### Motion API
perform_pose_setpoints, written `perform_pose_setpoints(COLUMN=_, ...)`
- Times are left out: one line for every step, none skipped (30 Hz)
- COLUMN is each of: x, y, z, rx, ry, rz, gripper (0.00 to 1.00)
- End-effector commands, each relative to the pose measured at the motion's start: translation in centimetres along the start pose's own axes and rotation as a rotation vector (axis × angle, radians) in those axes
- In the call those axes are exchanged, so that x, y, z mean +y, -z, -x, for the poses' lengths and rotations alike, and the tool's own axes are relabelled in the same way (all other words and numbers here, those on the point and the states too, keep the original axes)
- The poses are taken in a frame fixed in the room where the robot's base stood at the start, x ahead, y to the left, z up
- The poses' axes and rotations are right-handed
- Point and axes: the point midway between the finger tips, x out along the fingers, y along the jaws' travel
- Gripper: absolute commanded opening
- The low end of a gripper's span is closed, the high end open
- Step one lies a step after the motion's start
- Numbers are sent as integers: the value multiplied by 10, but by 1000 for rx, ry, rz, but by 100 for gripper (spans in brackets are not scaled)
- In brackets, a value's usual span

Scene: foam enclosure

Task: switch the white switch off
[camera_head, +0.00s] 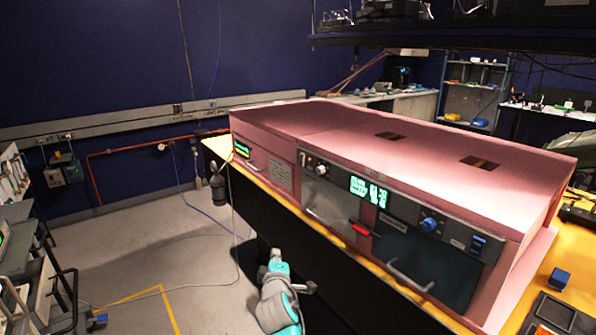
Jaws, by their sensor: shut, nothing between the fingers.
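A pink foam enclosure with a dark front panel (338,186) stands on a wooden-topped bench. A small white round knob-like switch (321,170) is at the panel's upper left; its on or off setting is too small to tell. A small red light (309,159) is just left of it. My gripper (310,287), dark and small in the picture, is at the end of my grey and teal arm, low in front of the bench. It appears shut and empty, well below and apart from the white switch.
The panel also bears a lit green display (369,190), a blue knob (429,224), a blue switch (479,243), a red handle (361,229) and a metal door handle (410,276). A dark bottle-like object (218,187) is at the bench's left end. Floor at left is mostly clear.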

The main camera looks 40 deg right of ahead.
Motion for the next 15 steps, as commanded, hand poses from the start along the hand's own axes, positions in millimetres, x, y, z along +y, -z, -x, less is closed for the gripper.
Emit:
perform_pose_setpoints(x=18, y=6, z=-10, rx=-13, ry=-15, rz=13, gripper=0)
perform_pose_setpoints(x=27, y=8, z=-15, rx=-23, ry=-21, rz=22, gripper=0)
perform_pose_setpoints(x=39, y=12, z=-21, rx=-35, ry=-29, rz=34, gripper=0)
perform_pose_setpoints(x=48, y=14, z=-26, rx=-46, ry=-35, rz=44, gripper=0)
perform_pose_setpoints(x=58, y=16, z=-30, rx=-55, ry=-41, rz=54, gripper=0)
perform_pose_setpoints(x=71, y=19, z=-36, rx=-68, ry=-48, rz=65, gripper=0)
perform_pose_setpoints(x=80, y=21, z=-40, rx=-79, ry=-53, rz=74, gripper=0)
perform_pose_setpoints(x=90, y=23, z=-44, rx=-89, ry=-60, rz=84, gripper=0)
perform_pose_setpoints(x=104, y=26, z=-49, rx=-104, ry=-66, rz=94, gripper=0)
perform_pose_setpoints(x=114, y=28, z=-52, rx=-114, ry=-72, rz=101, gripper=0)
perform_pose_setpoints(x=124, y=30, z=-55, rx=-124, ry=-76, rz=110, gripper=0)
perform_pose_setpoints(x=136, y=32, z=-59, rx=-139, ry=-82, rz=120, gripper=0)
perform_pose_setpoints(x=146, y=34, z=-62, rx=-148, ry=-87, rz=126, gripper=0)
perform_pose_setpoints(x=154, y=35, z=-64, rx=-157, ry=-90, rz=133, gripper=0)
perform_pose_setpoints(x=165, y=37, z=-67, rx=-169, ry=-94, rz=140, gripper=0)
